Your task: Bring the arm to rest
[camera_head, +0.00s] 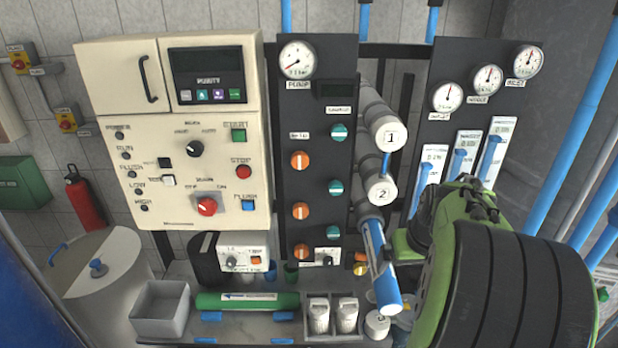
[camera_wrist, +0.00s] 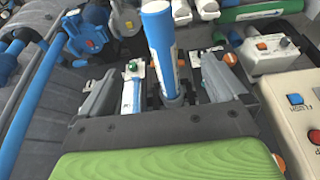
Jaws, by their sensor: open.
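My arm (camera_head: 505,270), green and black, fills the lower right of the head view in front of the rack. Its far end reaches toward the white and blue cylinder (camera_head: 376,255), and the fingertips are hidden there. In the wrist view my gripper (camera_wrist: 160,88) is open, with its two grey fingers spread apart. The blue and white cylinder (camera_wrist: 160,45) shows between and beyond the fingers. I cannot tell how far it is from them; neither finger visibly closes on it.
The cream control panel (camera_head: 195,135) and black gauge panel (camera_head: 318,140) stand left of my arm. White housings marked 1 (camera_head: 386,132) and 2 (camera_head: 381,189) are close by. A grey bin (camera_head: 162,310) and green cylinder (camera_head: 247,301) lie on the bench. Blue pipes (camera_head: 575,130) run at right.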

